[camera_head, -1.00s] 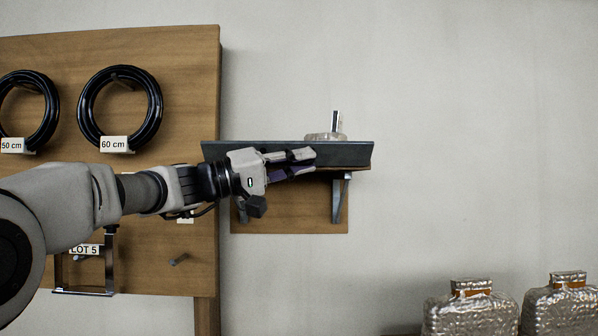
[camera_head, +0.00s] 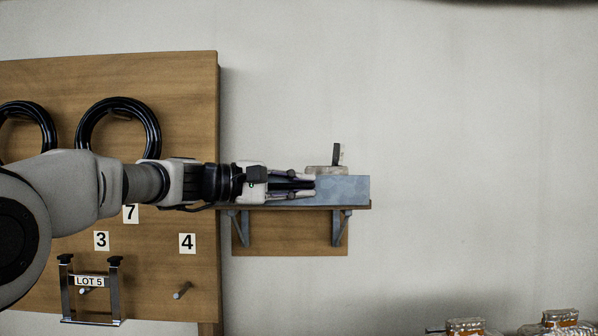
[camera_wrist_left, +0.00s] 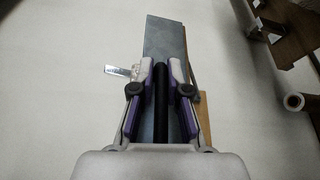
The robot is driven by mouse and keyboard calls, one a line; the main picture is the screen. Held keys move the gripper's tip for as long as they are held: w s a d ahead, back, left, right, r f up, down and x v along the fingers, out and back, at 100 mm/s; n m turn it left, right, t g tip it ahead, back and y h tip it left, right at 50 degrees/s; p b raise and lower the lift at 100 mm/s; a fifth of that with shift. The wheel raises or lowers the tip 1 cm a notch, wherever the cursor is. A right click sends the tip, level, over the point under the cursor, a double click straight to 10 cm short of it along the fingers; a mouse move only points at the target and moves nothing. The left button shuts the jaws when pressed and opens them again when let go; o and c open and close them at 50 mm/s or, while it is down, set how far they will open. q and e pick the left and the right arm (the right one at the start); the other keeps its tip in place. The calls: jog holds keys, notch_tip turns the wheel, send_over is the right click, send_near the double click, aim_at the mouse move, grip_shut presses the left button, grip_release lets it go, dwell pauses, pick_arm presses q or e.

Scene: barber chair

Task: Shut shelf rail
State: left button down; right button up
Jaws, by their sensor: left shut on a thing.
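The shelf rail (camera_head: 345,190) is a grey-blue panel standing roughly upright along the front of the wooden wall shelf (camera_head: 350,208). In the left wrist view the rail (camera_wrist_left: 165,35) runs away between and beyond the fingers. The gripper hides the rail's left part. My right gripper is not in view.
A small pale object with an upright dark strip (camera_head: 337,155) sits on the shelf behind the rail. A wooden pegboard (camera_head: 190,90) with black hoses (camera_head: 120,104) hangs at left. Silvery wrapped containers (camera_head: 466,328) stand low at right. The wall right of the shelf is clear.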

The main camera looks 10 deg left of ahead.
pick_arm(q)
jog(key=shift+w+n+p, duration=0.15)
jog(key=shift+n+p, duration=0.15)
jog(key=shift+f, duration=0.1)
jog(key=c, duration=1.3)
grip_release()
jog(key=shift+o, duration=0.5)
jog(key=shift+w+d, duration=0.15)
jog(key=shift+d, duration=0.05)
jog(key=v, duration=1.2)
jog(key=shift+w, duration=0.1)
